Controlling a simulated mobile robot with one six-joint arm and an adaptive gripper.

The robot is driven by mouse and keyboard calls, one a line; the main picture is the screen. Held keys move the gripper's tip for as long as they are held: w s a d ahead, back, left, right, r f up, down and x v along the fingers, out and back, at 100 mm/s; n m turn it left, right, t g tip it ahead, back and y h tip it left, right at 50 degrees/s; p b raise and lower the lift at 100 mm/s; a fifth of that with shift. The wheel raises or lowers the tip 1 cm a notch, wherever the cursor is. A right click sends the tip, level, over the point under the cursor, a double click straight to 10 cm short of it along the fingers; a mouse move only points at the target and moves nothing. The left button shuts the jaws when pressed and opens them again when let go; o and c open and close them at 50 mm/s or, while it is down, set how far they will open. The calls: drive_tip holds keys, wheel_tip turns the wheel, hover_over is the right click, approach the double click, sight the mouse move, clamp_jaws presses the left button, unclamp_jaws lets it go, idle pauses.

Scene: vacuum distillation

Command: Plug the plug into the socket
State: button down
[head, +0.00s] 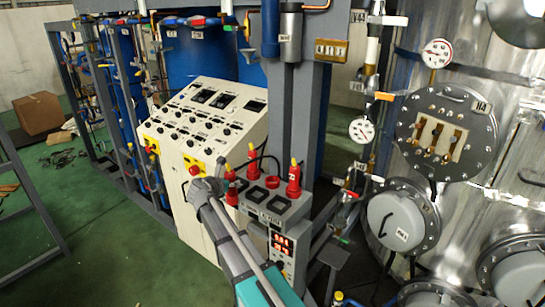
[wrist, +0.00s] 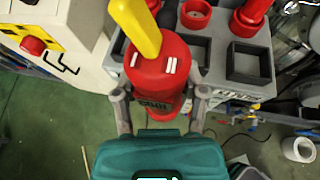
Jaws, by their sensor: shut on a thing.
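My gripper (wrist: 162,98) is shut on a red plug (wrist: 158,72) with a yellow top, one finger on each side of its body. The plug leans slightly in the wrist view. It is at the near edge of the grey socket box (wrist: 228,92), beside a square black opening (wrist: 190,52); another opening (wrist: 248,62) lies to the right. I cannot tell whether the plug's lower end touches the box. In the head view my gripper (head: 212,190) is at the left of the socket box (head: 285,212), partly hiding the red plug area there.
Other red plugs with yellow tops stand on the box, one at the right (head: 294,182) and one at the back (head: 253,170). A white control panel (head: 190,125) with an emergency button is close on the left. A grey column (head: 300,90) rises behind. Green floor (head: 90,230) is free at left.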

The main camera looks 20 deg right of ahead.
sight(229, 200)
wheel_tip(229, 200, down, 8)
drive_tip(key=b, duration=0.7)
drive_tip(key=shift+f, duration=0.2)
drive_tip(key=shift+a, duration=0.1)
